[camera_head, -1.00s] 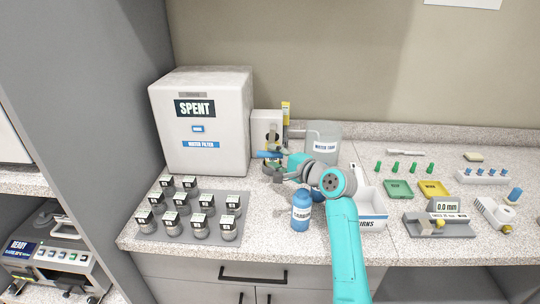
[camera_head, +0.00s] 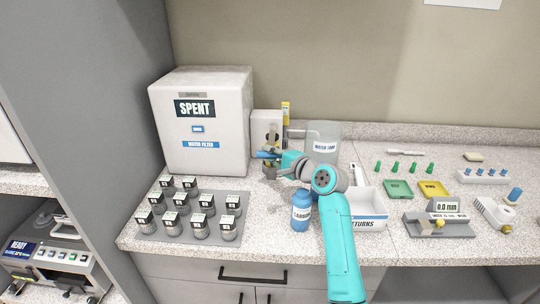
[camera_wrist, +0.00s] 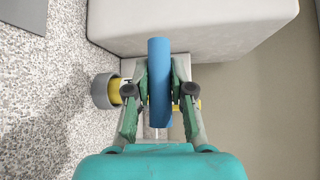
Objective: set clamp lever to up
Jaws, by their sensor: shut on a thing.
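The blue clamp lever (camera_wrist: 159,85) is between the fingers of my gripper (camera_wrist: 160,92) in the wrist view. My gripper is shut on it. In the head view the lever (camera_head: 266,155) shows as a short blue bar at the front of a pale housing (camera_head: 266,122), and my gripper (camera_head: 279,160) reaches it from the right. The lever lies about level there. Its pivot is hidden behind my fingers.
The white SPENT box (camera_head: 203,125) stands close on the left. The water tank (camera_head: 325,146) is behind my arm. A blue bottle (camera_head: 301,212) and a RETURNS tray (camera_head: 369,222) stand in front. Several labelled jars fill a grey mat (camera_head: 160,233) at the left.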

